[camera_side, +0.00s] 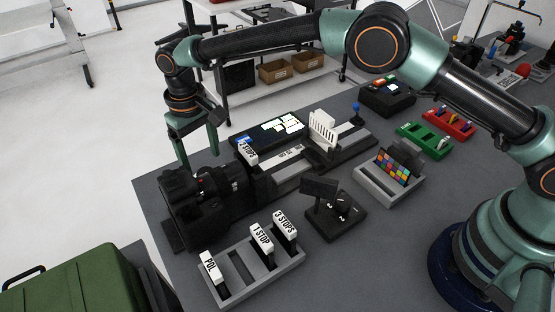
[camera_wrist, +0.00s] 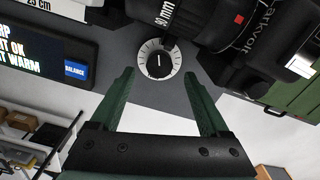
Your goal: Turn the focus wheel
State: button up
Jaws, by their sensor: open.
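The focus wheel (camera_wrist: 160,60) is a round dial with a white marked rim and a black centre bearing a white line. It sits beside the black camera lens (camera_wrist: 235,35) marked with white lettering. I cannot make the wheel out in the side view, where the black camera (camera_side: 183,195) stands at the table's left edge. My gripper (camera_side: 199,160) is open above and behind the camera, fingers pointing down. In the wrist view my gripper (camera_wrist: 159,76) has its fingertips apart on either side of the wheel's image, with nothing between them; contact is not visible.
A lit screen (camera_side: 268,132) stands behind the camera; it also shows in the wrist view (camera_wrist: 45,48). A filter rack (camera_side: 240,281) with labelled filters is in front. A small black stand (camera_side: 336,215) and a colour chart (camera_side: 394,166) are to the right. A green case (camera_side: 75,285) is at lower left.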

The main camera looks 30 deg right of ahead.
notch_tip(320, 180, up, 8)
dwell(0.5)
jog(key=s+d+r+m+t, duration=0.1)
jog(key=s+d+r+t, duration=0.15)
jog(key=d+r, duration=1.25)
jog(key=s+d+f+m+t, duration=0.1)
jog(key=s+d+f, duration=0.1)
jog(key=s+d, duration=0.6)
jog(key=s+d+f+m+t, duration=0.1)
jog(key=s+d+f+t, duration=0.1)
jog(key=s+d, duration=0.6)
jog(key=shift+s+d+f, duration=0.25)
jog(key=shift+s+f, duration=0.15)
jog(key=shift+s, duration=0.05)
